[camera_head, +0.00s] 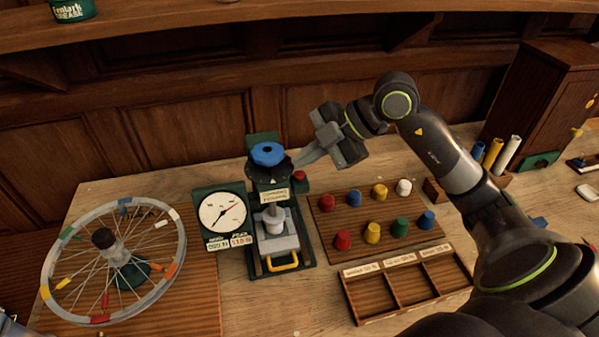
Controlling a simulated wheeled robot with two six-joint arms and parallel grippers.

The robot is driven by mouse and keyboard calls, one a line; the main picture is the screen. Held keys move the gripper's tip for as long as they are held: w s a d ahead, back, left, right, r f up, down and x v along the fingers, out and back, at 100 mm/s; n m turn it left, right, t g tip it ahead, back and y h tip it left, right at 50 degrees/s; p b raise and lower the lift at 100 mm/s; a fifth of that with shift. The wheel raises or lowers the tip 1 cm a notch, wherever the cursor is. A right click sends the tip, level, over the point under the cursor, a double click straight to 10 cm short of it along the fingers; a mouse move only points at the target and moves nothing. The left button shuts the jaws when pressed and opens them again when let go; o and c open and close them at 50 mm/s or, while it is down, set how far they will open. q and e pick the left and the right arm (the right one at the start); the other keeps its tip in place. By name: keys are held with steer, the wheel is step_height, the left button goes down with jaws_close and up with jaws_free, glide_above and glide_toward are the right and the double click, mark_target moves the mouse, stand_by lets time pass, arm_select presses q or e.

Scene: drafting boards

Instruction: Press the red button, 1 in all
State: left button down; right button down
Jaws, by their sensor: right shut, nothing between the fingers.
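A small red button (299,176) sits on the dark green stand at the right side of the press (268,185), which has a blue knob on top. My right gripper (304,159) reaches in from the right. Its fingers are shut and empty, with the tips just above and behind the button in the picture, close to the press head. I cannot tell whether the tips touch anything. My left gripper does not show.
A dial gauge (222,214) stands left of the press, and a spoked wheel (112,262) further left. A wooden board (356,218) with several coloured pegs lies to the right. A three-compartment tray (408,283) lies in front of it. A wooden wall closes the back.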

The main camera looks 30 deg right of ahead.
steer(key=shift+f, duration=0.4)
steer(key=shift+f+b, duration=0.4)
steer(key=shift+b, duration=0.1)
stand_by(0.3)
steer(key=shift+s+f, duration=0.25)
steer(key=shift+f, duration=0.2)
stand_by(0.4)
steer(key=shift+r, duration=0.1)
steer(key=shift+w+r+p, duration=0.25)
steer(key=shift+r+p, duration=0.3)
steer(key=shift+r, duration=0.4)
step_height(320, 180, up, 5)
steer(key=p, duration=0.4)
